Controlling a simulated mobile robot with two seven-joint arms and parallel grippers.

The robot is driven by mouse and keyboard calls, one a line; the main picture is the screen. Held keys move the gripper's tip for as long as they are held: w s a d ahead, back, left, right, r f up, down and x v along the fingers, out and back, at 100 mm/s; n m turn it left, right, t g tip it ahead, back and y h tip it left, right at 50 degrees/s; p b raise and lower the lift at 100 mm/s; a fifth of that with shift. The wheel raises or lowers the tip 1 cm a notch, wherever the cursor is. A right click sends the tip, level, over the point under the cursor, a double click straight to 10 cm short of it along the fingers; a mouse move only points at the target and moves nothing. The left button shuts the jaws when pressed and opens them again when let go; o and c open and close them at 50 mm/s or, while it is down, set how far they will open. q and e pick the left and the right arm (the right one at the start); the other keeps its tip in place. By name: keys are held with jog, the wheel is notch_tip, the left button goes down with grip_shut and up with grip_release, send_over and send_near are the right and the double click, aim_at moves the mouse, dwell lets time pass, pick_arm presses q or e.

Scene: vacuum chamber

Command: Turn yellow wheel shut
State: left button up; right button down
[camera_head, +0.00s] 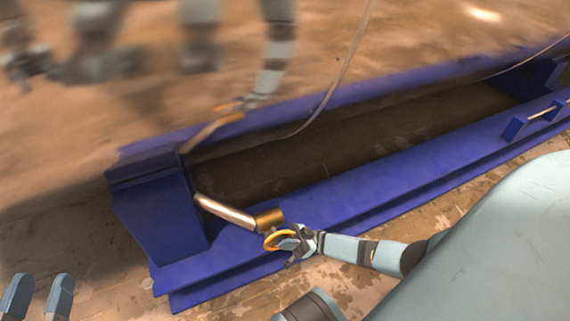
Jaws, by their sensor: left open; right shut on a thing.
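The yellow wheel (267,243) is a small ring beside a brass fitting (269,219) at the lower end of a shiny copper-coloured pipe (226,212). It sits at the near edge of the blue frame, just below the middle of the view. My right gripper (288,243) is shut on the right side of the wheel, and its fingers hide part of the ring. My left gripper (38,284) is at the bottom left corner. Its two pale blue fingers stand apart with nothing between them, well away from the wheel.
A long blue frame (375,178) runs from lower left to upper right around a dark recess. A blue block (160,205) closes its left end. A thin cable (335,85) hangs across. The brown shiny surface (430,35) behind shows blurred reflections, seemingly of my arms.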

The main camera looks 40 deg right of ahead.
dwell(0.4)
jog(key=c, duration=1.2)
grip_release()
jog(key=shift+o, duration=0.2)
pick_arm(q)
jog(key=shift+d, duration=0.1)
pick_arm(e)
jog(key=shift+s+f, duration=0.1)
